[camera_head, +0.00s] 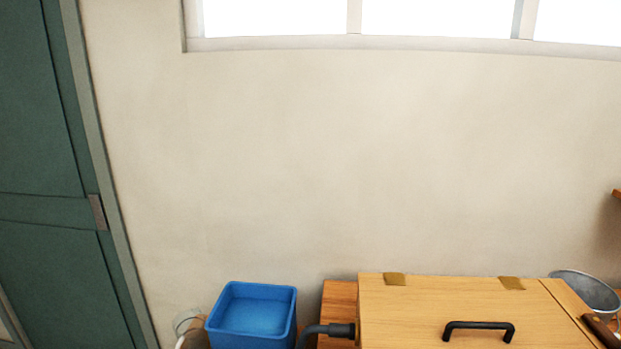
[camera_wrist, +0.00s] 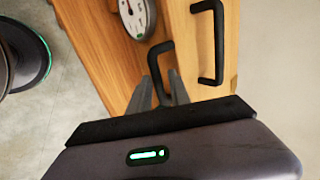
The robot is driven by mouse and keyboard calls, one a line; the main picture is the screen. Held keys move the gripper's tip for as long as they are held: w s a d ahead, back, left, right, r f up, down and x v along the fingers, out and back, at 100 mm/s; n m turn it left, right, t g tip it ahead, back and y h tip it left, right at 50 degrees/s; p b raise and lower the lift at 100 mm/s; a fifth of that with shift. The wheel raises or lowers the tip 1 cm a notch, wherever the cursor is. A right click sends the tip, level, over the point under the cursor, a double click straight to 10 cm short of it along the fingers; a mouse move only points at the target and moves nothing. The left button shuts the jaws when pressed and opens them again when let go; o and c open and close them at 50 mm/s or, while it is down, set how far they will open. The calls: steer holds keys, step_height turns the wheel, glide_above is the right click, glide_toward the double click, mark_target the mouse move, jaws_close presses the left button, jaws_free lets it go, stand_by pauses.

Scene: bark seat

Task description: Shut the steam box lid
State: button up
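The steam box lid (camera_head: 420,305) is a pale wooden panel with two brass hinges along its back edge and a black bar handle (camera_head: 478,326). It looks as if it lies flat, but its front edge is out of the head view. In the wrist view a black handle (camera_wrist: 210,45) sits on the pale panel. A second black handle (camera_wrist: 158,52) sits on the darker wooden face beside it. My gripper (camera_wrist: 158,90) has its two grey fingers apart near this second handle. I cannot tell whether they touch it. My gripper is out of the head view.
A round dial gauge (camera_wrist: 137,17) is on the darker wood. In the head view a blue bin (camera_head: 250,312) stands left of the box, beside a dark hose (camera_head: 325,331). A metal bucket (camera_head: 585,290) is at right. A wall is behind; a green door (camera_head: 45,180) is at left.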

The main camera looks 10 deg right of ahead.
steer(key=p+v, duration=0.4)
steer(key=v, duration=0.3)
stand_by(0.4)
stand_by(0.6)
